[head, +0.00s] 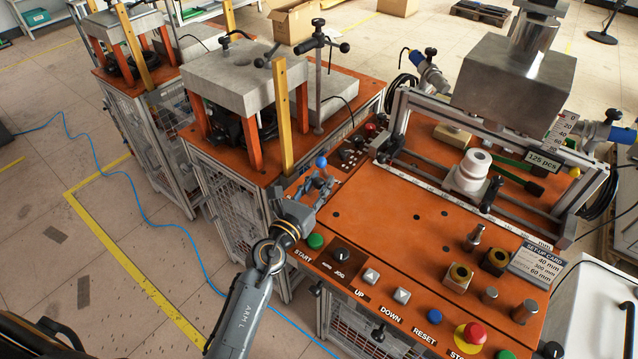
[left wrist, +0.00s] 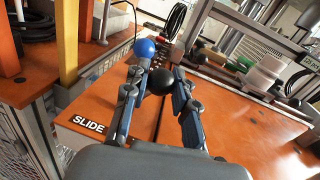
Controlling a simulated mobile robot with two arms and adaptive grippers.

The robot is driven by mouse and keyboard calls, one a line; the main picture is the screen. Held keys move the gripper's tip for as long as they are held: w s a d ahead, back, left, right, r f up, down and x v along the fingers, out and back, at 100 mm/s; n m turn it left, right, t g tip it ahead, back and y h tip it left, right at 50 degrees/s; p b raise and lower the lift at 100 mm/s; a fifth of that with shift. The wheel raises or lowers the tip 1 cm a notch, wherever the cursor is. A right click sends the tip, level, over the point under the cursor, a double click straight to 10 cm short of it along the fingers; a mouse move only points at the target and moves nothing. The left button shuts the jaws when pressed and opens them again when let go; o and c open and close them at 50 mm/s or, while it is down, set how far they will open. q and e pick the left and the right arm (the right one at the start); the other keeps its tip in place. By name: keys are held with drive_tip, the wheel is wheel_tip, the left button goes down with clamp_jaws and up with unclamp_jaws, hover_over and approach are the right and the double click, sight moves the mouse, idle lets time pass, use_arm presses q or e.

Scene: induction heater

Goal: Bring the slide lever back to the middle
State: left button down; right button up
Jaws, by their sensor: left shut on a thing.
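My left gripper (head: 321,184) reaches over the left edge of the orange panel (head: 400,225). In the left wrist view, the left gripper (left wrist: 160,80) has its two fingers on either side of a black ball knob (left wrist: 158,84) and is shut on it. A SLIDE label (left wrist: 88,124) lies on the panel nearby, so the knob appears to be the slide lever's. Its shaft is hidden, and I cannot tell how far it is tilted. A blue ball (left wrist: 145,47) shows just beyond the fingers, also in the head view (head: 321,162). My right gripper is not in view.
A green START button (head: 315,242), a JOG knob (head: 341,256) and the UP (head: 371,276) and DOWN buttons (head: 402,295) line the panel front. A yellow post (head: 282,118) stands close behind the gripper. A white coil part (head: 476,164) stands at the right. The panel middle is mostly clear.

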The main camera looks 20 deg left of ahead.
use_arm(q)
drive_tip(key=shift+a+r+n+p, duration=0.1)
drive_tip(key=shift+r+n+p, duration=0.15)
drive_tip(key=shift+p, duration=0.35)
drive_tip(key=p, duration=0.1)
drive_tip(key=n+p, duration=0.1)
drive_tip(key=a+n+p, duration=0.1)
drive_tip(key=shift+w+a+r+g+p, duration=0.1)
drive_tip(key=shift+w+r+g+p, duration=0.2)
drive_tip(key=shift+g, duration=0.1)
drive_tip(key=shift+w+a+n+p, duration=0.15)
drive_tip(key=shift+a+n+p, duration=0.45)
drive_tip(key=shift+n+p, duration=0.6)
drive_tip(key=shift+w+a+f+n, duration=0.1)
drive_tip(key=shift+a+f+n, duration=0.1)
drive_tip(key=shift+n, duration=0.15)
